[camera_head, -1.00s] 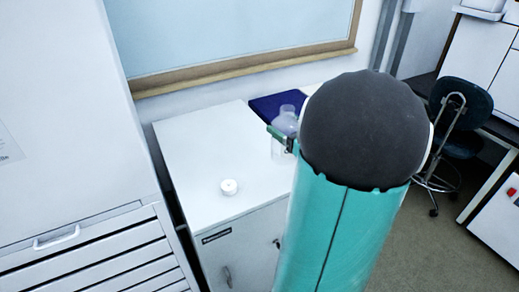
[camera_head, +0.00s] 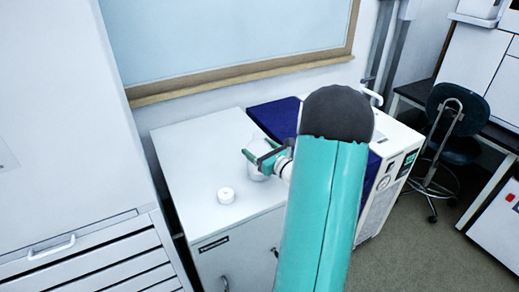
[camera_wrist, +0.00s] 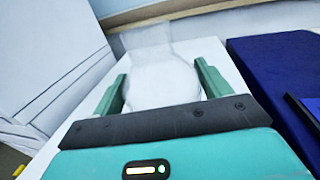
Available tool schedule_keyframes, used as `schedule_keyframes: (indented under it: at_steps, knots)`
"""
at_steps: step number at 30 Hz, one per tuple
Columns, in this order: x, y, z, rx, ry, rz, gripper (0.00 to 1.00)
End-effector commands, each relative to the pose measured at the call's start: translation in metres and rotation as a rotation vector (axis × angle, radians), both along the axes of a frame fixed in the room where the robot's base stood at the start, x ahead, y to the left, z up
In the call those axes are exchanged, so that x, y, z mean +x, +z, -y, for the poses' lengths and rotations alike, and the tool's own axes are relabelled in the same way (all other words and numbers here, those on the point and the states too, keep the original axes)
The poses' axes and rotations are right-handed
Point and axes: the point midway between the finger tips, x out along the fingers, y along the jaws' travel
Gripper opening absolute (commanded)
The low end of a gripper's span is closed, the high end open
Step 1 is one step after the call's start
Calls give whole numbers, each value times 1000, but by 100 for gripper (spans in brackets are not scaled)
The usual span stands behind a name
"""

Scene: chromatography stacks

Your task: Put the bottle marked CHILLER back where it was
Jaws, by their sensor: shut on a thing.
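My gripper (camera_head: 264,158) is shut on a clear, whitish bottle (camera_head: 256,172), with a green finger on each side of it. The bottle also shows between the fingers in the wrist view (camera_wrist: 162,82). It is over the white cabinet top (camera_head: 185,150), towards its right side; I cannot tell whether its base touches the surface. No marking can be read on the bottle. A white machine (camera_head: 385,185) with a dark blue top (camera_head: 272,117) stands right of the cabinet, partly hidden by my arm.
The left part of the top is clear. A tall white cabinet (camera_head: 55,110) stands at the left. A dark chair (camera_head: 452,125) stands at the right.

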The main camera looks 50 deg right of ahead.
Motion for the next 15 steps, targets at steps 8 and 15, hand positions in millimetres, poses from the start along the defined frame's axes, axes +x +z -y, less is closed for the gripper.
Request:
schedule_keyframes:
  at_steps: [8,15]
  knots:
    - [0,0,0,-2,0,4,27]
    - [0,-3,0,-1,0,1,98]
